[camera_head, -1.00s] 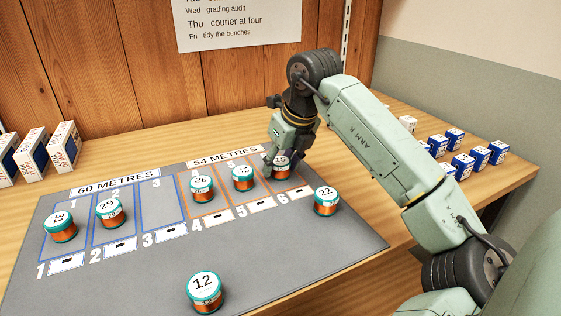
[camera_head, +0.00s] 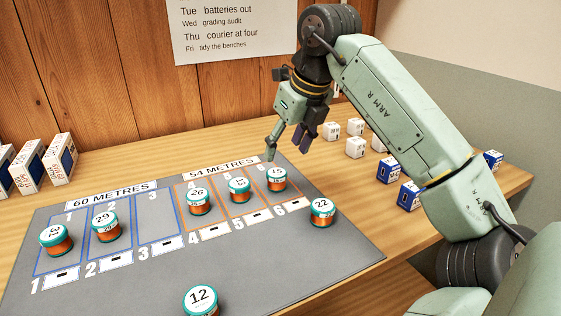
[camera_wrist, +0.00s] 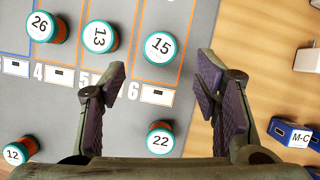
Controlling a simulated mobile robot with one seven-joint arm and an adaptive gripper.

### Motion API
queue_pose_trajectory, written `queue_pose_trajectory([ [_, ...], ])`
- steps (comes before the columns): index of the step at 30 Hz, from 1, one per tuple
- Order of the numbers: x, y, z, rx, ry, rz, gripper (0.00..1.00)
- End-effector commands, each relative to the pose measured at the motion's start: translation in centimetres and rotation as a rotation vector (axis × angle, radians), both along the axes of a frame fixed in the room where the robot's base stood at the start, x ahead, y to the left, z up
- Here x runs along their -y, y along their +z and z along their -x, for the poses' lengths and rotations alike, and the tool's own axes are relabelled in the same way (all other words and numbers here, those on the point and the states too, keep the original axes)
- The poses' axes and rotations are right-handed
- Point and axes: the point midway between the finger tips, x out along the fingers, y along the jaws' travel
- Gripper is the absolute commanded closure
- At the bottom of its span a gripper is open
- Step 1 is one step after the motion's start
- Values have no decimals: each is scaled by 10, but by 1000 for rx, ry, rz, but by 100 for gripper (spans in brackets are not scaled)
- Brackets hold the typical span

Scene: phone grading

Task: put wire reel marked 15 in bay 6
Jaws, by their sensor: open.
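The wire reel marked 15 (camera_head: 276,179) stands upright in bay 6 (camera_head: 286,202), an orange-outlined bay at the right end of the grey mat. In the wrist view the reel marked 15 (camera_wrist: 159,48) sits ahead of my gripper, between the finger directions. My gripper (camera_head: 288,148) is open and empty, raised above and behind the reel, apart from it. In the wrist view its two fingers (camera_wrist: 165,82) are spread wide with nothing between them.
Reels marked 26 (camera_head: 198,201) and 13 (camera_head: 239,190) stand in bays 4 and 5. Reel 29 (camera_head: 105,227) and another reel (camera_head: 56,240) stand in bays 2 and 1. Bay 3 (camera_head: 158,215) is empty. Reels 22 (camera_head: 322,212) and 12 (camera_head: 201,301) stand outside the bays. Small boxes (camera_head: 411,196) are at right.

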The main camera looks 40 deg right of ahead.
Motion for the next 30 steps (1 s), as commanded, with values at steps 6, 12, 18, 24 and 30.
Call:
queue_pose_trajectory([
  [6,0,24,10,0,0,1,43],
  [12,0,28,12,-1,-1,-1,43],
  [18,0,27,11,-1,0,-1,43],
  [24,0,27,11,-1,0,-1,43],
  [30,0,27,12,-1,-1,0,43],
])
